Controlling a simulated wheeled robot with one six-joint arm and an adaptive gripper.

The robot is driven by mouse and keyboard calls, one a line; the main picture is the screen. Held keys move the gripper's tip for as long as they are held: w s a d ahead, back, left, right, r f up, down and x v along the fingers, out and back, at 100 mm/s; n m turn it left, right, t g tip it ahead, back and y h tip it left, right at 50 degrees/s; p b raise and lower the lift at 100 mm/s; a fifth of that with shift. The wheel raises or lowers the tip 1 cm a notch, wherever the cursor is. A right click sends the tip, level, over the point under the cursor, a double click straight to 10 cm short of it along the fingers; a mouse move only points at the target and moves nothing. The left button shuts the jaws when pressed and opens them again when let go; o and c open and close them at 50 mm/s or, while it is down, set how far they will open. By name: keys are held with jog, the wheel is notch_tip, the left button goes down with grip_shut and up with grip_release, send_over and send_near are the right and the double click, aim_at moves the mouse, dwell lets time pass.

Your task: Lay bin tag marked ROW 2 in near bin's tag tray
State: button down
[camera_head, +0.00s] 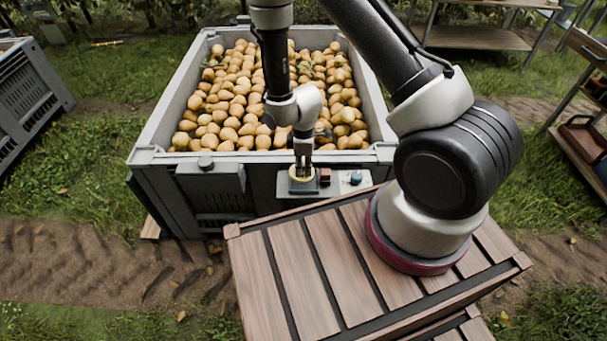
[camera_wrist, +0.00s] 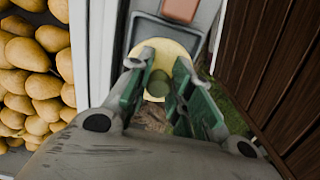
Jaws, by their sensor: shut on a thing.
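A round pale-yellow tag (camera_head: 302,186) is under my gripper (camera_head: 303,168) at the near side of the pear bin (camera_head: 160,160). In the wrist view the yellow tag (camera_wrist: 178,47) shows between and beyond the two green-padded fingers (camera_wrist: 160,80), which are closed on its darker middle part. No marking on it is legible. A grey tag tray (camera_wrist: 140,24) with a dark floor lies just beyond the tag, and the tag overlaps its near edge. I cannot tell whether the tag touches the tray.
A reddish-brown block (camera_head: 325,176) and a blue round item (camera_head: 356,178) sit to the right on the same ledge. The bin is full of pears (camera_head: 240,100). A brown slatted surface (camera_head: 300,275) is close in front. Another grey bin (camera_head: 30,90) stands far left, shelves (camera_head: 480,37) behind right.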

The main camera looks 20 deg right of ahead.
notch_tip(320, 180, down, 4)
jog(key=shift+s, duration=0.1)
jog(key=c, duration=1.3)
grip_release()
jog(key=shift+f, duration=0.1)
jog(key=shift+r, duration=0.2)
notch_tip(320, 180, up, 12)
jog(key=w+d+r+m+t, duration=0.1)
jog(key=w+d+r+m, duration=0.15)
jog(key=r, duration=1.05)
notch_tip(320, 180, up, 21)
jog(key=m+t, duration=0.2)
jog(key=m, duration=0.6)
send_over(304, 169)
jog(key=s+d, duration=0.8)
jog(key=d, duration=0.4)
jog(key=s+d+r+m, duration=0.1)
jog(key=s, duration=0.2)
jog(key=s+d+r+m, duration=0.1)
jog(key=s+r, duration=0.1)
jog(key=s, duration=0.1)
jog(key=s+d+r+m+t, duration=0.1)
jog(key=s, duration=0.3)
jog(key=shift+r+m, duration=0.35)
